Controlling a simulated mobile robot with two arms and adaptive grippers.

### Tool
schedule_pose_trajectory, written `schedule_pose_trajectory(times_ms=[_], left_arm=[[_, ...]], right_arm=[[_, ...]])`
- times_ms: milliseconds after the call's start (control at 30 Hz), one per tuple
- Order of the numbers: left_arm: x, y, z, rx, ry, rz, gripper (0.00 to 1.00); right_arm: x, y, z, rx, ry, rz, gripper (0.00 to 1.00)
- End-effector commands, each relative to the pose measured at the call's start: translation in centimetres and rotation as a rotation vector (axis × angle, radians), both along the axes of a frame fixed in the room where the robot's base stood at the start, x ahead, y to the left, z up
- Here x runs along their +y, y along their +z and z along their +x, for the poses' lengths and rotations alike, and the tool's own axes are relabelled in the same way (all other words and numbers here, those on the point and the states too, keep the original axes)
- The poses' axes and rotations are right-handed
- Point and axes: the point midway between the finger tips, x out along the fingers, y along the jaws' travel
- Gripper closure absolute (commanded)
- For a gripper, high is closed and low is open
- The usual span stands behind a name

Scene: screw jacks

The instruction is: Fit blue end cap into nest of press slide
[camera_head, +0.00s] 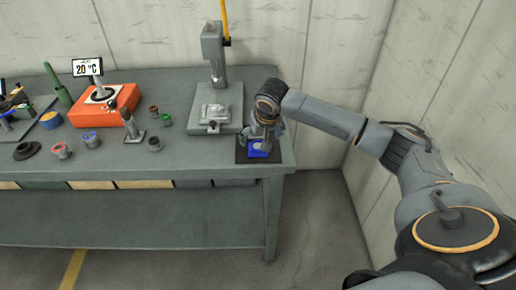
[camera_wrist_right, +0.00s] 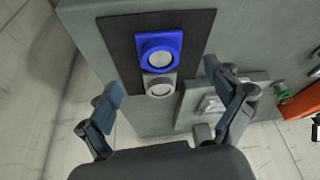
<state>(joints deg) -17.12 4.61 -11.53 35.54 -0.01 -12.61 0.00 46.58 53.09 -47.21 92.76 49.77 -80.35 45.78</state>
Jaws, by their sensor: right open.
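The blue end cap (camera_head: 259,150) lies on a dark mat (camera_head: 243,155) at the right front corner of the bench. In the right wrist view the cap (camera_wrist_right: 147,42) is a blue square with a round pale centre. A grey ringed part (camera_wrist_right: 150,92) sits right beside it on the mat. My right gripper (camera_wrist_right: 162,83) is open, its fingers apart on either side of these parts, with nothing between the pads that I can see held. In the head view my right gripper (camera_head: 262,133) hides part of the cap. The press (camera_head: 213,50) has a pale slide (camera_head: 214,112) on its base. My left gripper is out of view.
On the bench (camera_head: 175,85) stand an orange device (camera_head: 105,108) with a 20 °C sign (camera_head: 87,68), a green bottle-like tool (camera_head: 57,86) and several small ring parts. A wall is close behind and to the right. The bench edge is close to the mat.

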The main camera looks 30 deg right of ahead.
Motion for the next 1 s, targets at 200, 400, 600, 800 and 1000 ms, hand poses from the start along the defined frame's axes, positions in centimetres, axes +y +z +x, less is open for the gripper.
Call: schedule_pose_trajectory(times_ms=[200,400,600,800,1000], left_arm=[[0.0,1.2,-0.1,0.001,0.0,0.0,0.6],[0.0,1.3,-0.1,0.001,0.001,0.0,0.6],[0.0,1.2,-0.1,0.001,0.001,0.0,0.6],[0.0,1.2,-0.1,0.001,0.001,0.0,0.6],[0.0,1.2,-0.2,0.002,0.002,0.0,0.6]], right_arm=[[-0.2,-2.8,1.1,0.003,-0.001,-0.001,0.09],[-0.4,-4.5,1.7,0.001,0.001,-0.001,0.09],[-0.5,-4.5,1.8,0.001,0.001,-0.001,0.09],[-0.5,-4.5,1.8,0.001,0.001,-0.001,0.47],[-0.5,-4.6,1.7,0.004,0.0,-0.001,0.88]])
